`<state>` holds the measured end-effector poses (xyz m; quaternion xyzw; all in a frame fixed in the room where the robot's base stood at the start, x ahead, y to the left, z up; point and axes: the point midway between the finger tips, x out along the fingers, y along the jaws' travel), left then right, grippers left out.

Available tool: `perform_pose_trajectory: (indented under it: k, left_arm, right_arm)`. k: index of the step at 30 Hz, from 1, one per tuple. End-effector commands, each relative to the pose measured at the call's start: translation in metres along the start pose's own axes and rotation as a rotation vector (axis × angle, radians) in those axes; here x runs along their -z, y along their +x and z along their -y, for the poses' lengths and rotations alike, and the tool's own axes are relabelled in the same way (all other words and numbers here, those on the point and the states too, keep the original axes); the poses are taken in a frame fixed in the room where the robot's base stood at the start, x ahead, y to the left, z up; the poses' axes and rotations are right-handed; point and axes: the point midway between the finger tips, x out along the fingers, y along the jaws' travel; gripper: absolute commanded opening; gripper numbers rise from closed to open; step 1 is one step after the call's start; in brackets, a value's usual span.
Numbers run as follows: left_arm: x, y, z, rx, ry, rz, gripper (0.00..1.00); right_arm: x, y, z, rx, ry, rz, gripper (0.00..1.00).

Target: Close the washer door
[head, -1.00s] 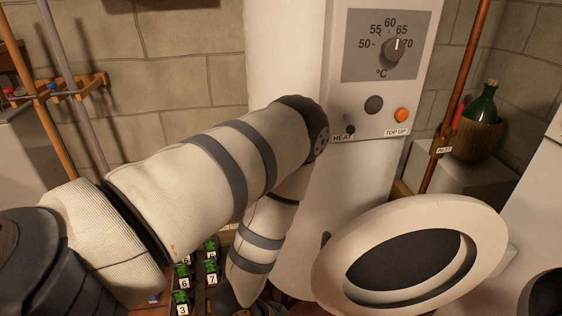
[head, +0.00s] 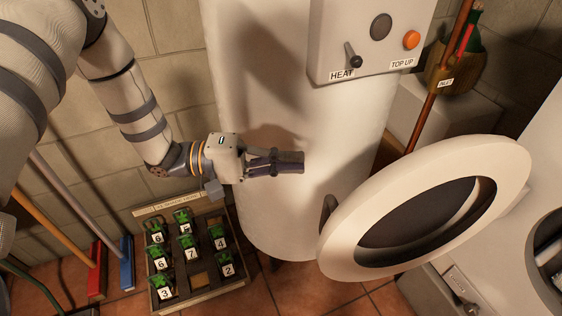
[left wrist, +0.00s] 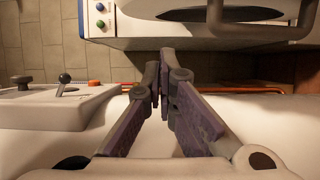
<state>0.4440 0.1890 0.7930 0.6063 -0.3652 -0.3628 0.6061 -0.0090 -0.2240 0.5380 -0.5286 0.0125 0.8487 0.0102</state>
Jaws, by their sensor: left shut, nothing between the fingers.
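The washer door (head: 345,235) is a thick white ring around dark glass. It stands swung open, away from the washer (head: 535,190) at the right edge of the head view. A small dark piece like a handle shows at its left edge. In the left wrist view, part of the door (left wrist: 290,30) shows at top right. My left gripper (head: 302,162) is shut and empty, in front of the white tank, left of and apart from the door. Its fingertips (left wrist: 155,80) show together in the left wrist view. My right gripper is out of view.
The white tank (head: 285,215) with a control box (head: 360,50) stands behind my gripper. A copper pipe (head: 430,105) runs between tank and washer. A tray of numbered green items (head: 205,285) lies on the floor at lower left, beside brushes (head: 126,262).

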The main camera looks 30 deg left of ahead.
Motion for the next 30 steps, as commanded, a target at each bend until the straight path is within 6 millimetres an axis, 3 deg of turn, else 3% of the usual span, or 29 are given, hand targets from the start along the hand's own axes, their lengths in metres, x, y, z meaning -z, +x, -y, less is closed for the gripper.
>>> perform_pose_trajectory:
  k: [8,16,30]
  left_arm:
    - [-0.004,0.058,0.001,0.003,-0.005,0.001,0.00]
    - [-0.037,0.064,0.000,0.001,-0.002,-0.001,0.00]
    - [-0.041,0.065,0.001,0.003,-0.002,-0.006,0.00]
  right_arm:
    - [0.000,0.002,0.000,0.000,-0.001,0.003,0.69]
    - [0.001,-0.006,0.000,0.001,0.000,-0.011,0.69]
    - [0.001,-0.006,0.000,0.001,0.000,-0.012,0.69]
